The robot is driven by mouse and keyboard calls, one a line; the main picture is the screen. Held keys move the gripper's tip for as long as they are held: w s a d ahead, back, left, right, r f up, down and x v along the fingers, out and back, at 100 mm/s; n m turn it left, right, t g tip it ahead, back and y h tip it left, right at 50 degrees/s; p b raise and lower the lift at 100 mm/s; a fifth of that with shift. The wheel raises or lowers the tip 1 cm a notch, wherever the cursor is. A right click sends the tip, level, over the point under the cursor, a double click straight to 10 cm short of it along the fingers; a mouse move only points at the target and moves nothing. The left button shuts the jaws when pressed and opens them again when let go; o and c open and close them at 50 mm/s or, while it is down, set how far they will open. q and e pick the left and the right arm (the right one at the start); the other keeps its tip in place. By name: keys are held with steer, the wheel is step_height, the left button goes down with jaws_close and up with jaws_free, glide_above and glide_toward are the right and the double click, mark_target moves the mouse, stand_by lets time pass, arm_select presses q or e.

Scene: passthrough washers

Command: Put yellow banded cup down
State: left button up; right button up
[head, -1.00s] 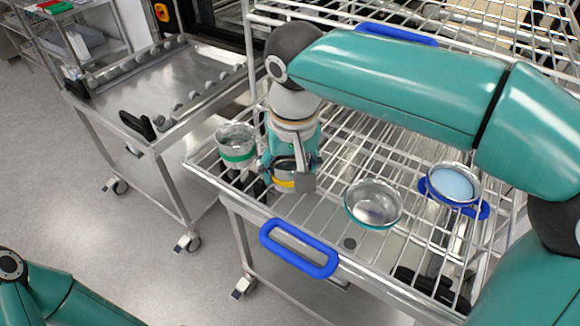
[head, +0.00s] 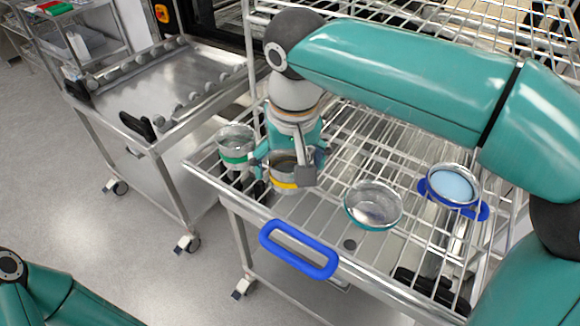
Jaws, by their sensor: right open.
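The yellow banded cup (head: 284,184) is a metal cup with a yellow band, and it stands upright on the wire rack shelf (head: 318,208) near its front left. My right gripper (head: 292,168) is over it, pointing down, with its fingers open around the cup's sides. The gripper covers part of the cup's rim. Whether a finger touches the cup I cannot tell. My left arm shows only at the lower left corner, and its gripper is out of view.
A green banded cup (head: 236,146) stands just left of the yellow one. A metal bowl (head: 373,206) and a blue-handled pan with pale blue contents (head: 452,186) are to the right. A blue handle (head: 298,249) is on the rack's front edge. A steel roller cart (head: 165,82) stands left.

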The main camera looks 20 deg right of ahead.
step_height(320, 180, up, 10)
steer(key=s+p, duration=0.1)
steer(key=shift+s, duration=0.25)
steer(key=shift+r, duration=0.1)
